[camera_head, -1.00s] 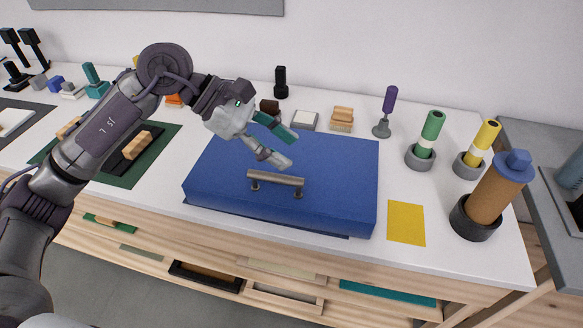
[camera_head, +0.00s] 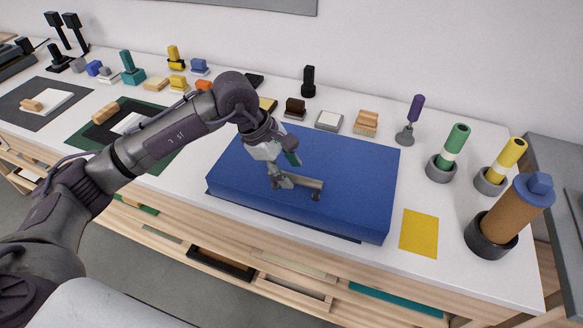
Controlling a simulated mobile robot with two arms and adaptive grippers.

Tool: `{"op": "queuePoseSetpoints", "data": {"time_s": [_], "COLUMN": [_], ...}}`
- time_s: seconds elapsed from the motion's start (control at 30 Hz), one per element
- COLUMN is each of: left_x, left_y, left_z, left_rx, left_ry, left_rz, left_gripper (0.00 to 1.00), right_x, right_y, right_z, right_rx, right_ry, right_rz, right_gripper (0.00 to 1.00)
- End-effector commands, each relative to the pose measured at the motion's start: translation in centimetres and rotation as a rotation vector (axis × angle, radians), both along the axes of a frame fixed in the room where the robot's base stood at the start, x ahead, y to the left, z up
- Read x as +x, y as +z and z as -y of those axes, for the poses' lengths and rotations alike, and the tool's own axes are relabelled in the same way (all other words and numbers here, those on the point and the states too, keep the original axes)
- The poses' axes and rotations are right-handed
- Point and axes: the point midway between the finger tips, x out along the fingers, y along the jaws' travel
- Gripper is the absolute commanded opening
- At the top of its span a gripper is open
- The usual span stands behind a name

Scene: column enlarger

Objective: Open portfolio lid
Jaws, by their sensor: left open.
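The blue portfolio (camera_head: 350,170) lies flat and shut on the white table. A grey bar handle (camera_head: 305,184) stands on two posts near the front of its lid. My left gripper (camera_head: 285,172) is open over the lid, at the left end of the handle. One finger overlaps the handle's left end in the picture; I cannot tell whether it touches. The handle's left post is partly hidden by the gripper. My right gripper is not in view.
A yellow sheet (camera_head: 419,233) lies right of the portfolio. A brown cylinder with a blue cap (camera_head: 511,215) and green (camera_head: 450,150) and yellow (camera_head: 503,162) rollers stand at the right. Stamps and small blocks line the back. Open drawers (camera_head: 220,262) show below the front edge.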

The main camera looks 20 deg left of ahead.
Motion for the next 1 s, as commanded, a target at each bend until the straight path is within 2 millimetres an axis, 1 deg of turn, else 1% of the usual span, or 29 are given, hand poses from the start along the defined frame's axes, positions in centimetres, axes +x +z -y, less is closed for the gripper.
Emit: {"op": "queuePoseSetpoints", "data": {"time_s": [0.1, 0.2, 0.47, 0.57, 0.7, 0.77, 1.0], "left_x": [0.2, 0.2, 0.3, 0.3, 0.3, 0.3, 0.3], "left_y": [-1.0, -1.4, -1.5, -1.5, -1.5, -1.5, -1.5], "left_z": [0.4, 0.6, 0.6, 0.6, 0.6, 0.6, 0.6], "left_rx": [0.0, 0.001, 0.001, 0.001, 0.001, 0.001, 0.001], "left_ry": [0.0, 0.0, 0.0, 0.0, 0.0, 0.0, 0.0], "left_rz": [-0.002, -0.001, 0.0, 0.0, 0.0, 0.0, 0.0], "left_gripper": [0.47, 0.47, 0.47, 0.33, 0.09, 0.0, 0.0], "right_x": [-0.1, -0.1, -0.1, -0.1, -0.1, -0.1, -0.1], "right_y": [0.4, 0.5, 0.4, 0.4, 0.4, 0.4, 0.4], "right_z": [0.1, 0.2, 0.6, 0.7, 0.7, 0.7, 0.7], "right_rx": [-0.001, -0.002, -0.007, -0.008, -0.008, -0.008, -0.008], "right_ry": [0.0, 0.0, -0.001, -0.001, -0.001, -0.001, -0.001], "right_rz": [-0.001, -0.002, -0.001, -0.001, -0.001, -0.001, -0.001], "right_gripper": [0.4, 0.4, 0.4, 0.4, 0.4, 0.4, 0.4]}}
